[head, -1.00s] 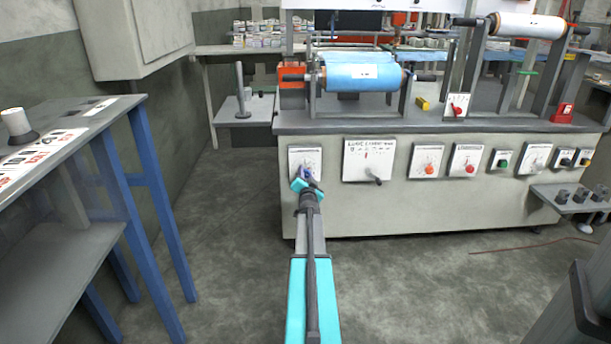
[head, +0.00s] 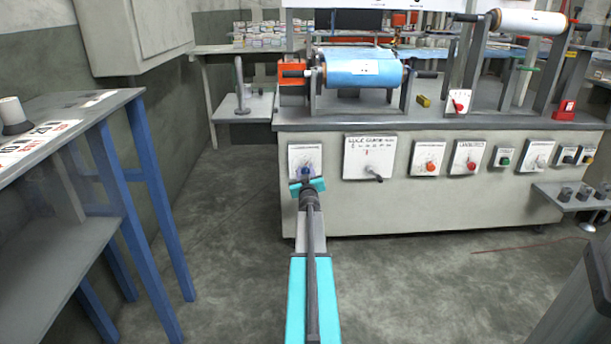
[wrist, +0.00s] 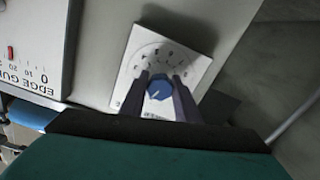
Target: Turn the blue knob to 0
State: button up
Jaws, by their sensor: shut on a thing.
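The blue knob (head: 305,170) sits on a white dial plate (head: 296,155) at the left end of the grey machine front. In the wrist view the round knob (wrist: 159,89) has a pale pointer line toward the lower left of the picture. The marks around it on the dial plate (wrist: 136,66) are too small to read surely. My gripper (wrist: 161,84) is shut on the knob, with one dark finger on each side. In the head view my gripper (head: 306,176) hides the lower part of the plate.
A larger white panel (head: 358,146) with a crank handle is close on the right. Several more control plates follow along the machine front. A blue-legged table (head: 95,120) stands at the left. The floor (head: 225,210) between them is clear.

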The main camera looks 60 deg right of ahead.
jog(key=n+b, duration=0.2)
jog(key=n, duration=0.2)
jog(key=shift+n, duration=0.4)
jog(key=o, duration=1)
jog(key=shift+o, duration=0.2)
jog(key=shift+a, duration=0.1)
jog(key=p+v, duration=0.3)
jog(key=v, duration=1)
jog(key=shift+s+a, duration=0.25)
